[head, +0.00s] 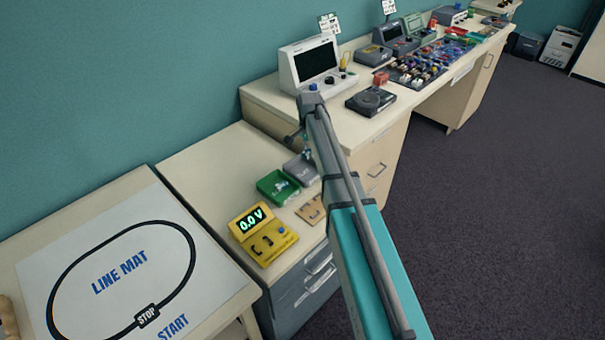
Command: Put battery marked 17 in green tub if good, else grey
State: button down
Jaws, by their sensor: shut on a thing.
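A yellow tester (268,258) with a lit screen reading 0.0 V lies on the lower cabinet top. The green tub (268,186) stands behind it, with small items inside. The grey tub (297,175) is just right of the green tub, partly behind my arm. My gripper (306,153) hangs near the grey tub and is mostly hidden by my arm. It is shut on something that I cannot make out. I cannot read a number 17 on any battery.
A tan tray (310,211) lies right of the tester, partly hidden by my arm. The line mat (120,275) covers the left table.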

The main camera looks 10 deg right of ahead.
jog(key=shift+f, duration=0.1)
dwell(0.4)
jog(key=shift+f+b, duration=2.9)
jog(key=shift+b, duration=0.1)
jog(key=shift+c, duration=1.6)
grip_release()
jog(key=shift+r, duration=0.2)
